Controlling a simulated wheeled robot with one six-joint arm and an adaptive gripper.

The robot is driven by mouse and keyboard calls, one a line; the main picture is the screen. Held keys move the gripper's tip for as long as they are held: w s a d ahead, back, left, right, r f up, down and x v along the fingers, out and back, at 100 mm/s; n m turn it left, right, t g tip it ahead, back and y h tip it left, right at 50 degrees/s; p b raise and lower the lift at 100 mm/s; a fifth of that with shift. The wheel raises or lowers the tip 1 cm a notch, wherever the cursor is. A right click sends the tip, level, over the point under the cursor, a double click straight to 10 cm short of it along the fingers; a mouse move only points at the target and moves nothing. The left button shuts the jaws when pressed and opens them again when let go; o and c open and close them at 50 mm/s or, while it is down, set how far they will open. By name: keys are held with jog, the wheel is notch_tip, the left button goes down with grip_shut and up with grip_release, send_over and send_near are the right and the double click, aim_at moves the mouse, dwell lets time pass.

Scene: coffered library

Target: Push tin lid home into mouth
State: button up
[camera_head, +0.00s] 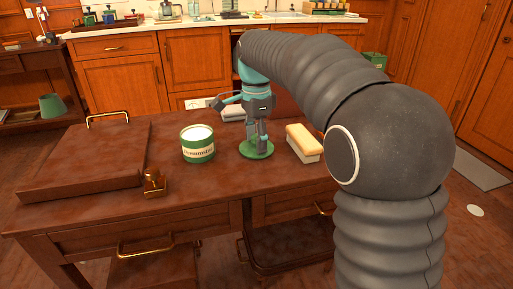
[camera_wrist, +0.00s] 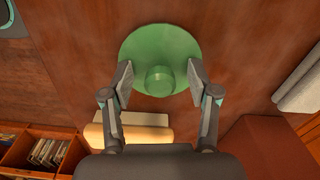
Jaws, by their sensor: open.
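The tin (camera_head: 198,150) is a green can with a cream lettered label, upright on the brown table; its top is uncovered and shows white inside. The tin lid (camera_head: 257,150) is a round green disc, apart from the tin and to its right, seemingly flat on the table. In the wrist view the lid (camera_wrist: 160,45) shows from above with a raised round knob (camera_wrist: 158,81) in its middle. My gripper (camera_head: 258,138) points down over the lid. In the wrist view my gripper (camera_wrist: 160,82) is open, its fingers on either side of the knob with gaps.
A cream-topped block or brush (camera_head: 303,141) lies right of the lid. A large brown case (camera_head: 88,158) with brass fittings fills the table's left. A pale item (camera_head: 234,113) lies behind my gripper. The table's front middle is clear.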

grip_shut()
dwell(0.3)
